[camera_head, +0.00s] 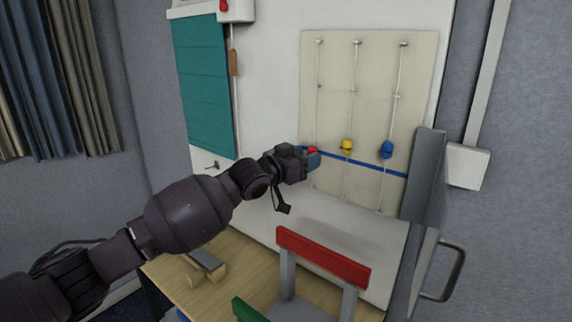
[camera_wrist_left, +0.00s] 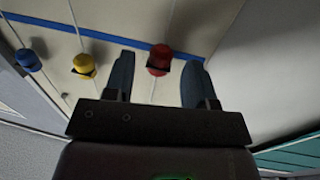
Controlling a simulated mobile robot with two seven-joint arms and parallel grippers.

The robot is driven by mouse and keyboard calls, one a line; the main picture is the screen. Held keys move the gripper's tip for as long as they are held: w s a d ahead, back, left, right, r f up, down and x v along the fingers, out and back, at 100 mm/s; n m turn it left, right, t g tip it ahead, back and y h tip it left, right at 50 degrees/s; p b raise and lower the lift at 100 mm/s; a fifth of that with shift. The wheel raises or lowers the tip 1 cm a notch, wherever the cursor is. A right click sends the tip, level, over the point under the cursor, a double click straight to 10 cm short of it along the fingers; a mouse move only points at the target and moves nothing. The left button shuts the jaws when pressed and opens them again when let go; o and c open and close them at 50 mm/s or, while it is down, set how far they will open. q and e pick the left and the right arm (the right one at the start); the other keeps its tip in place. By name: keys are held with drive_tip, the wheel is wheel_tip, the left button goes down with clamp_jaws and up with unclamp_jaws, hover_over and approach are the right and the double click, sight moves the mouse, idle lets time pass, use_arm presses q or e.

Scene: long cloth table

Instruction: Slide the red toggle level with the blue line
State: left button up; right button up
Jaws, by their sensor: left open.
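The red toggle (camera_head: 312,149) is on the left rod of a cream panel (camera_head: 330,80). In the left wrist view the red toggle (camera_wrist_left: 158,60) overlaps the blue line (camera_wrist_left: 105,36) at its upper edge there, and most of its body lies to one side of it. The blue line (camera_head: 365,164) crosses the panel's lower part in the head view. My left gripper (camera_head: 314,156) is open at the red toggle. In the left wrist view its fingers (camera_wrist_left: 157,84) stand on either side of the toggle, with gaps visible. My right gripper is not in view.
A yellow toggle (camera_head: 347,146) and a blue toggle (camera_head: 387,149) sit on the other rods, just above the line. A grey door-like panel with a handle (camera_head: 452,270) stands at right. A red-topped rack (camera_head: 322,258) stands below. A teal blind (camera_head: 205,85) hangs left.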

use_arm(q)
drive_tip(key=shift+s+a+r+m+t, duration=0.5)
drive_tip(key=shift+s+a+r+m, duration=0.85)
drive_tip(key=shift+s+a, duration=2.2)
drive_tip(key=s+a+f+n+y, duration=0.35)
drive_tip(key=s+a+f, duration=0.35)
drive_tip(key=f, duration=0.5)
drive_tip(key=s+a+f+n+y, duration=0.2)
drive_tip(key=s+a+f+y, duration=0.2)
drive_tip(key=s+f, duration=0.55)
drive_tip(key=s+a+f+n+y, duration=0.3)
drive_tip(key=s+a+f, duration=0.3)
drive_tip(key=f, duration=0.7)
drive_tip(key=s+a+f+n+g+y, duration=0.1)
drive_tip(key=s+a+f+g+y, duration=0.1)
drive_tip(key=s+f, duration=0.7)
drive_tip(key=s, duration=0.4)
drive_tip(key=shift+a+n+g, duration=0.3)
drive_tip(key=shift+n, duration=0.1)
